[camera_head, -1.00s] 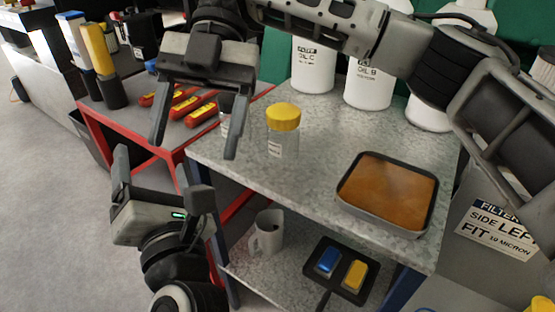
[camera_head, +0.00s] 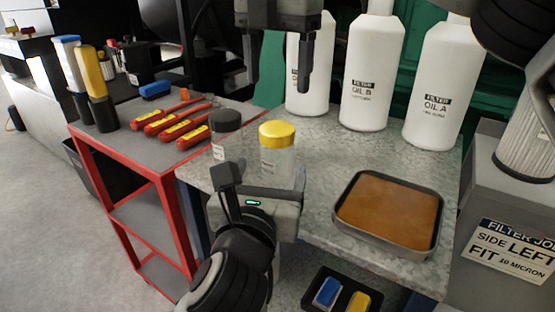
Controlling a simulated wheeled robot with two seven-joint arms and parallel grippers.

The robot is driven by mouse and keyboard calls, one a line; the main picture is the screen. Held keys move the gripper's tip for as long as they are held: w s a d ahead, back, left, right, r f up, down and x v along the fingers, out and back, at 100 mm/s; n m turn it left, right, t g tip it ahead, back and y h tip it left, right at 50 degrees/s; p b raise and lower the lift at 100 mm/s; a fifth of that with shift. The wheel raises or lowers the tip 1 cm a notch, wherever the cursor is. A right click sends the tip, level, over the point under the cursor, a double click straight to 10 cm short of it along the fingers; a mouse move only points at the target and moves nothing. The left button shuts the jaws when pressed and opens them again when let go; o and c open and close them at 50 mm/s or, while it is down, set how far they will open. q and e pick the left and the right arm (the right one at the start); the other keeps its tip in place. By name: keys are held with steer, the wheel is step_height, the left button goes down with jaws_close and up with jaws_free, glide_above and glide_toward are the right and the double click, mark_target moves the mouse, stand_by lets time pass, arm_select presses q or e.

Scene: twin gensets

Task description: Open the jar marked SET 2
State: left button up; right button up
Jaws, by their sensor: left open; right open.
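A clear jar (camera_head: 276,160) with a yellow lid (camera_head: 277,132) stands upright on the grey worktop (camera_head: 322,150). A second jar (camera_head: 220,148) with a dark lid (camera_head: 225,120) stands to its left. Both have labels, too small to read, so I cannot tell which is SET 2. My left gripper (camera_head: 264,180) is open, low in front of the yellow-lidded jar, and hides its base. I cannot tell whether the jar is between its fingers. My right gripper (camera_head: 279,72) is open and empty, fingers down, above and behind the yellow lid in the picture.
A tray (camera_head: 345,225) of brown liquid sits right of the jars. White oil bottles (camera_head: 368,75) stand along the back. A red-framed bench (camera_head: 110,150) on the left holds red tools (camera_head: 180,125). A dark tray (camera_head: 318,306) with blue and yellow items is on the lower shelf.

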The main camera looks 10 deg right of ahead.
mark_target(277, 127)
arm_select(q)
steer(key=x, duration=0.7)
steer(key=shift+w, duration=0.15)
steer(key=shift+c, duration=0.4)
jaws_close()
arm_select(e)
steer(key=m, duration=0.3)
steer(key=shift+f+m, duration=0.1)
steer(key=shift+m, duration=0.5)
steer(key=shift+f, duration=0.25)
step_height(277, 127, down, 7)
steer(key=shift+f, duration=0.2)
steer(key=c, duration=1.1)
